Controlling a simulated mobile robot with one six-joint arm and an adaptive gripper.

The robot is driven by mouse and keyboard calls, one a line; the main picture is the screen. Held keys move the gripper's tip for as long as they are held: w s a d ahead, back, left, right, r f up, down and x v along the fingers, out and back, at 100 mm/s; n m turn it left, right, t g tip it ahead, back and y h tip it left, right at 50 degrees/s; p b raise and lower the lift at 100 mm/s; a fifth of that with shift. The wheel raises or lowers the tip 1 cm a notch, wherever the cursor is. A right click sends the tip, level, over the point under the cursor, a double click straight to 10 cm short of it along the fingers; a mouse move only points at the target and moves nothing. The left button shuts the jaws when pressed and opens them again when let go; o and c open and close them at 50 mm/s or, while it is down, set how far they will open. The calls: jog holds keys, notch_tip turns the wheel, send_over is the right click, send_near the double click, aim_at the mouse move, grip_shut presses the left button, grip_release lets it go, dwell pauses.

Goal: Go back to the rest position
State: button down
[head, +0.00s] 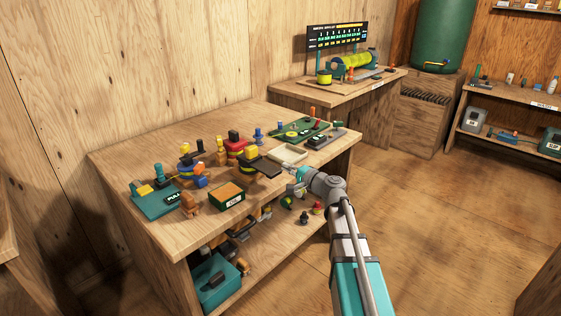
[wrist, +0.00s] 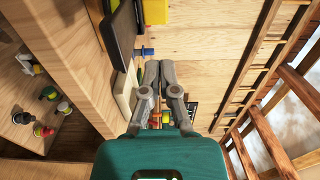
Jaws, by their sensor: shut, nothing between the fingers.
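My gripper (head: 291,171) is at the end of my teal and grey arm, at the front edge of the wooden workbench (head: 240,125). In the wrist view my gripper (wrist: 159,68) has its two grey fingers close together, with nothing held between them. In the head view it is just in front of a pale shallow tray (head: 288,153) and to the right of a dark flat plate (head: 266,169). The fingertips are small in the head view, so their exact height over the bench is hard to tell.
A green box (head: 227,197) and a teal pull device (head: 157,203) stand on the bench's left part. A green board (head: 298,130) lies farther back. Small reels (head: 317,208) sit on the lower shelf. The floor (head: 440,220) to the right is clear.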

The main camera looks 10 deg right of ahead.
jog(key=s+a+f+n+g+h, duration=0.1)
jog(key=s+a+f+n+g, duration=0.3)
jog(key=s+f+g, duration=0.15)
jog(key=s+a+f+n+g+h, duration=0.1)
jog(key=s+a+f+n+g, duration=0.3)
jog(key=s+f, duration=0.3)
jog(key=s+d+f+n+g+h, duration=0.1)
jog(key=s+d+f+g+h, duration=0.15)
jog(key=s, duration=0.25)
jog(key=s+d+f+n+g+h+p, duration=0.1)
jog(key=s+d+h, duration=0.15)
jog(key=s, duration=0.25)
jog(key=s+d+f+n+g+h, duration=0.1)
jog(key=s+f+g+h, duration=0.1)
jog(key=s+h, duration=0.25)
notch_tip(320, 180, up, 18)
jog(key=p, duration=1.8)
jog(key=shift+s+d+r+y, duration=0.15)
jog(key=shift+r+y, duration=0.05)
jog(key=shift+y, duration=0.25)
